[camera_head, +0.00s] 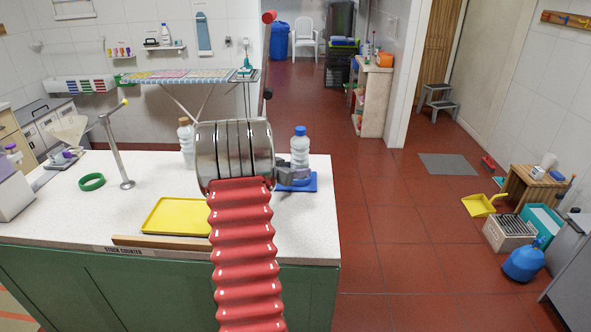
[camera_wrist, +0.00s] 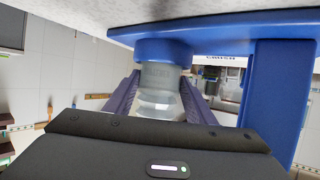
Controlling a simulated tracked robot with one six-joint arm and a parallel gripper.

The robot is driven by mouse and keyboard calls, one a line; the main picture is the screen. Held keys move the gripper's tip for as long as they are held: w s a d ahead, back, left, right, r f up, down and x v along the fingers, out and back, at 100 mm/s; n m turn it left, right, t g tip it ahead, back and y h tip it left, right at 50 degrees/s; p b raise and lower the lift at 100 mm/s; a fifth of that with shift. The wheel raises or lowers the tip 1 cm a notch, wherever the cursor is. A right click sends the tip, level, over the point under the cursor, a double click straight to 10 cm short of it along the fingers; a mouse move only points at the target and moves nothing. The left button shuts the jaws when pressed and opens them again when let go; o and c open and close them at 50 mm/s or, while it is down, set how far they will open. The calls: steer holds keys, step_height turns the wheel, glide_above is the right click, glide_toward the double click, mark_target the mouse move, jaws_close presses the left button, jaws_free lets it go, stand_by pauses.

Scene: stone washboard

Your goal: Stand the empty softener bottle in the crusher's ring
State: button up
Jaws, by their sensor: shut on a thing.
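The clear softener bottle (camera_head: 300,147) with a blue cap stands upright at the right end of the counter, over the crusher's blue base (camera_head: 310,184). My gripper (camera_head: 286,171) reaches it from the left and is shut on its lower body. In the wrist view, which is upside down, both fingers (camera_wrist: 158,85) flank the clear bottle (camera_wrist: 160,102). Its bottom end meets the crusher's blue ring (camera_wrist: 165,49) and looks set inside it. I cannot tell whether it rests on the base. A blue post (camera_wrist: 275,95) rises beside it. My arm hides part of the crusher.
Another clear bottle (camera_head: 186,143) with a tan cap stands left of my arm. A yellow tray (camera_head: 178,216), a green ring (camera_head: 91,182) and a metal post (camera_head: 117,150) are on the counter (camera_head: 150,180). A red-knobbed lever (camera_head: 268,17) rises behind my arm.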

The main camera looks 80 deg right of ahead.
steer(key=o, duration=1)
steer(key=shift+w+a+r, duration=0.3)
steer(key=shift+a, duration=0.2)
steer(key=v, duration=1)
steer(key=shift+a+r, duration=0.15)
steer(key=shift+a, duration=0.2)
steer(key=shift+w, duration=0.1)
